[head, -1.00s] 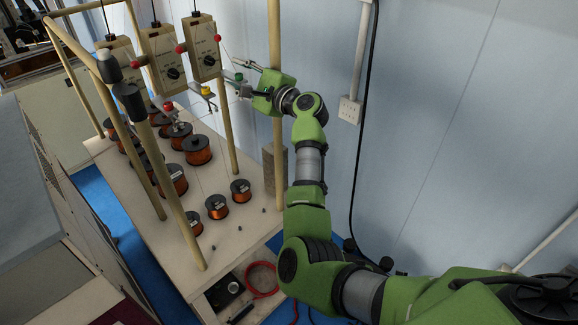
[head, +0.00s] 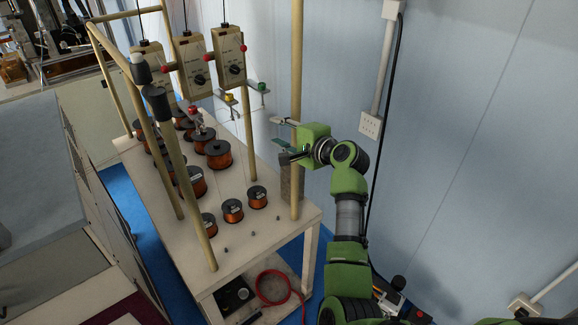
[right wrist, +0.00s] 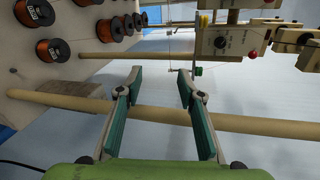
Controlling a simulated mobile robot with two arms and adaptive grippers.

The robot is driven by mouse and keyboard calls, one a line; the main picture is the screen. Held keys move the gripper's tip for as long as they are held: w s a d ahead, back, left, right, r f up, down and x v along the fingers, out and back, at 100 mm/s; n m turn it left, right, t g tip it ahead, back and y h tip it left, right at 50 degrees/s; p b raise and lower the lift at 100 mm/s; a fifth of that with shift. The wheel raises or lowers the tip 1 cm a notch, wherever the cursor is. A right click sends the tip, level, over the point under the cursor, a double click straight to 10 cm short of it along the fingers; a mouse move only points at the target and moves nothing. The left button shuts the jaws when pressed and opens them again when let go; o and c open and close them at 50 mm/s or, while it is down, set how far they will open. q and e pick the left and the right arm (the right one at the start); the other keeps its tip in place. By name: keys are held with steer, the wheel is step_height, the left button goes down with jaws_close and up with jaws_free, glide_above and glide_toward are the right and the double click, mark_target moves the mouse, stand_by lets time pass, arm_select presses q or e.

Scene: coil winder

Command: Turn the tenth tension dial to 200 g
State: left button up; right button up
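Three cream tension boxes hang from the wooden frame in the head view: a left one (head: 152,75), a middle one (head: 195,66) and a right one (head: 229,55). Dark dials show on the middle box (head: 200,79) and the right box (head: 235,70). I cannot read their settings or tell which is the tenth. My right gripper (head: 284,138) is open and empty, below and right of the right box and apart from it. In the right wrist view its spread fingers (right wrist: 160,77) show, with a box and its dial (right wrist: 220,42) beyond them. My left gripper is out of view.
A wooden post (head: 297,80) stands close to my right gripper and crosses behind its fingers in the wrist view. Several copper wire spools (head: 218,154) stand on the table (head: 270,230). Yellow (head: 229,97) and green (head: 262,86) guides stick out below the boxes.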

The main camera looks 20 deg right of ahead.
steer(key=s+f+n+g+h, duration=0.1)
steer(key=s+f+n+g, duration=0.1)
steer(key=s+f, duration=0.3)
step_height(320, 180, down, 2)
steer(key=shift+s+d+f+n, duration=0.25)
steer(key=shift+s+n, duration=0.1)
steer(key=shift+n, duration=0.15)
